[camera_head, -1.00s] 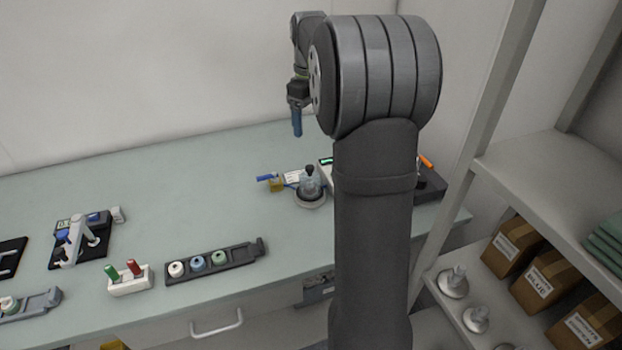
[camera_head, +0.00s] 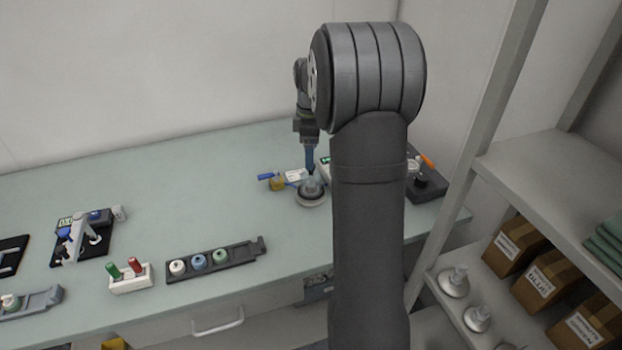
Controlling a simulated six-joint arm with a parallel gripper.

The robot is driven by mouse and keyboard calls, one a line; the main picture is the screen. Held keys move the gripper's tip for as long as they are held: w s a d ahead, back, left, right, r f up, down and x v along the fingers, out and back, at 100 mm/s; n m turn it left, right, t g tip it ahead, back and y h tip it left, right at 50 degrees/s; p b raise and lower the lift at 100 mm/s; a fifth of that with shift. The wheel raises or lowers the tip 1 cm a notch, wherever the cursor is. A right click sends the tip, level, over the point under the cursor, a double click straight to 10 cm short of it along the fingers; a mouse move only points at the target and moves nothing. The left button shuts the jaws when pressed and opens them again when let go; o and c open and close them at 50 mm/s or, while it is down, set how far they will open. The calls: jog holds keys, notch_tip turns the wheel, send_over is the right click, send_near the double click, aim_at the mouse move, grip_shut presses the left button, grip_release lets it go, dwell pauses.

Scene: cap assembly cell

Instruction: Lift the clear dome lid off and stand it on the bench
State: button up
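The clear dome lid (camera_head: 311,187) sits on a round grey-white base (camera_head: 311,202) on the bench (camera_head: 150,195), toward its right side. My gripper (camera_head: 310,172) has blue fingers and points straight down at the top of the dome. Its tips are at or just above the dome's dark knob, which they largely hide. The fingers are too small in this view to show whether they are open or shut, or whether they touch the knob. What is under the dome cannot be made out.
A small yellow block (camera_head: 277,183) with a blue part and a white card (camera_head: 295,176) lie just left of the dome. A dark device (camera_head: 427,185) stands right, partly behind my arm. A rack with several caps (camera_head: 215,260) is front left. Bare bench lies between.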

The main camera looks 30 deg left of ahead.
jog(key=shift+f, duration=3.55)
jog(key=c, duration=1)
jog(key=shift+o, duration=0.2)
jog(key=shift+r, duration=0.2)
notch_tip(320, 180, up, 4)
jog(key=shift+r, duration=0.1)
jog(key=d+r, duration=0.2)
jog(key=d, duration=0.1)
jog(key=d+r, duration=0.2)
jog(key=d, duration=0.2)
jog(key=d+r, duration=0.2)
jog(key=d, duration=0.2)
jog(key=shift+s+a+f+n, duration=0.65)
jog(key=shift+s+a+f, duration=0.7)
jog(key=shift+a, duration=1.3)
jog(key=shift+s+a+f+n, duration=0.9)
jog(key=shift+s+a, duration=0.8)
jog(key=shift+a, duration=0.9)
jog(key=shift+s+a+f+n, duration=0.45)
jog(key=shift+s+a+f, duration=1)
jog(key=shift+a, duration=1.2)
